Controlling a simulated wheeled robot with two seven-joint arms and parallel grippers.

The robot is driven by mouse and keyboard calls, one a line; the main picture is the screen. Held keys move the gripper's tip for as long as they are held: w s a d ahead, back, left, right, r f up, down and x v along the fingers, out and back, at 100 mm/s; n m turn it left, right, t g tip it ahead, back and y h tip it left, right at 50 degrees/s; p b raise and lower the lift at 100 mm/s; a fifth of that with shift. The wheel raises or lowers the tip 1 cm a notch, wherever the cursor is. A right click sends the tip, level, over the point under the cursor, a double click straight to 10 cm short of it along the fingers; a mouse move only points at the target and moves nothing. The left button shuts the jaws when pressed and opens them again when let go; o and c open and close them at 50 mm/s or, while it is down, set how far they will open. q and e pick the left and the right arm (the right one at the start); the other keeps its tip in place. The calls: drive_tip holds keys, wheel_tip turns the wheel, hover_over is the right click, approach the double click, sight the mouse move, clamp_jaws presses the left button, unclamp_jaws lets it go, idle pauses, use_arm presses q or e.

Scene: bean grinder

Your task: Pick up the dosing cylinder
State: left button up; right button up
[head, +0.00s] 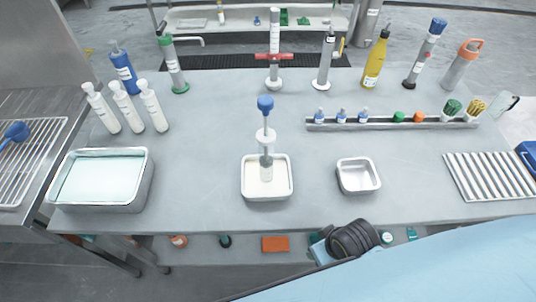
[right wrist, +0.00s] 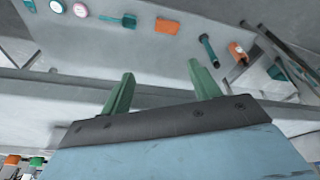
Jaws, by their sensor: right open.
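Several upright cylinders stand on the grey table, and I cannot tell for certain which one is the dosing cylinder. A clear cylinder with a blue knob and white collar (head: 266,138) stands in a white-lined metal tray (head: 254,197) at the table's middle. A tall grey cylinder with a red cross-handle (head: 274,40) stands behind it on a white foot. A slim grey cylinder (head: 326,62) is to its right. My right gripper (right wrist: 162,75) shows two green fingers spread apart with nothing between them, away from these cylinders. My left gripper is not in view.
A rack (head: 380,125) with small capped items lies at the right, beside a ribbed tray (head: 493,177). A small empty metal tray (head: 358,177) is front centre-right. A large tray (head: 98,205) and three white bottles (head: 128,110) are left. Clear tabletop surrounds the middle tray.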

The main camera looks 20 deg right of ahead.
wheel_tip(320, 180, up, 4)
drive_tip(key=f, duration=0.1)
drive_tip(key=n+t+y+p, duration=0.25)
drive_tip(key=t+y, duration=0.25)
drive_tip(key=t, duration=0.5)
approach(273, 144)
drive_tip(key=x, duration=0.8)
drive_tip(key=shift+w+a, duration=0.15)
drive_tip(key=shift+x, duration=2.75)
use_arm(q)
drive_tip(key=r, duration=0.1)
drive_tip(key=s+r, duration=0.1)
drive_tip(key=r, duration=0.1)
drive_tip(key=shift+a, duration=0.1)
use_arm(e)
drive_tip(key=shift+a, duration=0.15)
clamp_jaws()
